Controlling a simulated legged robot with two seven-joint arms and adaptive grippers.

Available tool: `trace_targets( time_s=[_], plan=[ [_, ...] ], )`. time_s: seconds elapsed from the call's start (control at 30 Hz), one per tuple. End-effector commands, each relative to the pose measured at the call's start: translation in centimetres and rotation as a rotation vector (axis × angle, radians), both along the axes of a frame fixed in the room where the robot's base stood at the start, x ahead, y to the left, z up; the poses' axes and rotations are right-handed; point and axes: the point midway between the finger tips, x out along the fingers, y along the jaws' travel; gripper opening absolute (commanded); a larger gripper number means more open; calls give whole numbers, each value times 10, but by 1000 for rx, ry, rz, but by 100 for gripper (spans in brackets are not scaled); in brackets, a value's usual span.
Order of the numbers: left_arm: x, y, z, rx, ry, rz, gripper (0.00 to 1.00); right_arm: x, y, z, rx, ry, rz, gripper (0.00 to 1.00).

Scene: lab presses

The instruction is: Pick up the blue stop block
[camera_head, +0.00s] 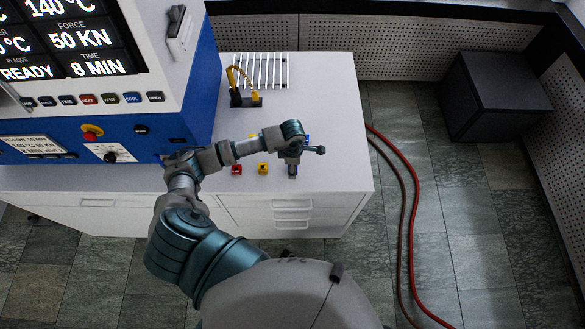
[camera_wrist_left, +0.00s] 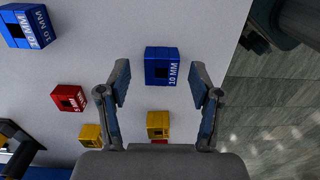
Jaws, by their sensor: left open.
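A blue block marked 10 MM (camera_wrist_left: 161,66) sits on the light bench top in the left wrist view, ahead of and between the fingertips, apart from both. My left gripper (camera_wrist_left: 162,88) is open and empty above the bench. My right gripper is not in view.
Yellow (camera_wrist_left: 158,125) and red (camera_head: 237,169) blocks line up with the near blue block. Another red (camera_wrist_left: 70,98) and yellow block (camera_wrist_left: 90,135) stand beside them.

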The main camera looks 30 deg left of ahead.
Motion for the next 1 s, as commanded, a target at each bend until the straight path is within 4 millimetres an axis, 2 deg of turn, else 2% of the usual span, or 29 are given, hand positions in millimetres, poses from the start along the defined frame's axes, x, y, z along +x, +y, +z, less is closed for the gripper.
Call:
trace_targets(
  time_s=[0.1, 0.33, 0.5, 0.6, 1.0],
  plan=[
    [0, 0, -11, 0, 0, 1, 65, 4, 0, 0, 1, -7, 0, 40],
    [0, 0, -13, 0, -1, 0, 65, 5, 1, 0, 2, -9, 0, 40],
    [0, 0, -12, 0, -1, 0, 22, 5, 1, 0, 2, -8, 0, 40],
    [0, 0, -12, 0, -1, 0, 0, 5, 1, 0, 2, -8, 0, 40],
    [1, 0, -7, 1, -3, 0, 0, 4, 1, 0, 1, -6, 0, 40]
  ],
)
